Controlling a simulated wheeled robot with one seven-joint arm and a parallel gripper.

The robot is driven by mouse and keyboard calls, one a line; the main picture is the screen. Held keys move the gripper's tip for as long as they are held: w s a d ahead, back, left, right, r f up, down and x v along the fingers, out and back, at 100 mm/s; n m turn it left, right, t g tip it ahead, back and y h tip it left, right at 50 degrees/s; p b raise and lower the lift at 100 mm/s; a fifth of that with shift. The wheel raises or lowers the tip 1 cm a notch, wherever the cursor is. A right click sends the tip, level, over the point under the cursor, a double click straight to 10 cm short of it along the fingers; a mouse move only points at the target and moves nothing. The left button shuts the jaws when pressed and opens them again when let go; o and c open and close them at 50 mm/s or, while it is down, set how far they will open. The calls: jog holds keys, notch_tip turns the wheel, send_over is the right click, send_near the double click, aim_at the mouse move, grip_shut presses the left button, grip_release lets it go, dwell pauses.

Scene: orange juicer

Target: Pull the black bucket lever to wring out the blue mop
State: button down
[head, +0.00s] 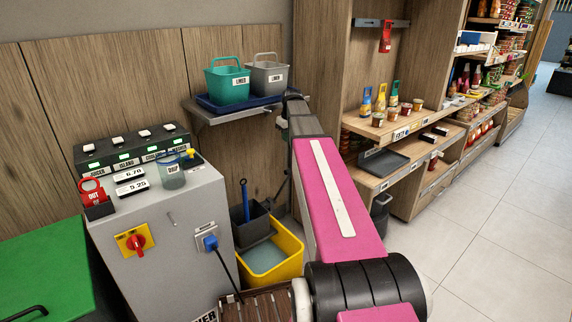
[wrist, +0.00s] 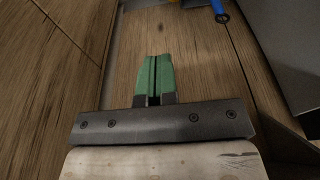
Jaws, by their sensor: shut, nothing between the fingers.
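The yellow mop bucket (head: 288,262) stands on the floor beside the grey cabinet, with pale liquid inside and a dark wringer (head: 252,224) at its back. The blue mop handle (head: 245,200) rises upright from the wringer. A thin dark bar right of the wringer may be the lever; my arm hides part of that area. In the wrist view my gripper's green fingers (wrist: 154,78) are shut together and empty, over wood-look surfaces. A blue rod end (wrist: 220,10), perhaps the mop handle, shows at the top, apart from the fingers. No lever is clear there.
The grey cabinet (head: 165,235) with switches and a blue plug stands left of the bucket. A wall shelf (head: 210,117) with green and grey baskets hangs above. Wooden shelves (head: 385,170) with goods stand right. Open tiled floor (head: 490,240) lies at right.

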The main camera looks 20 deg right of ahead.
jog(key=shift+f, duration=0.1)
jog(key=shift+s+f, duration=0.15)
jog(key=shift+f, duration=6.35)
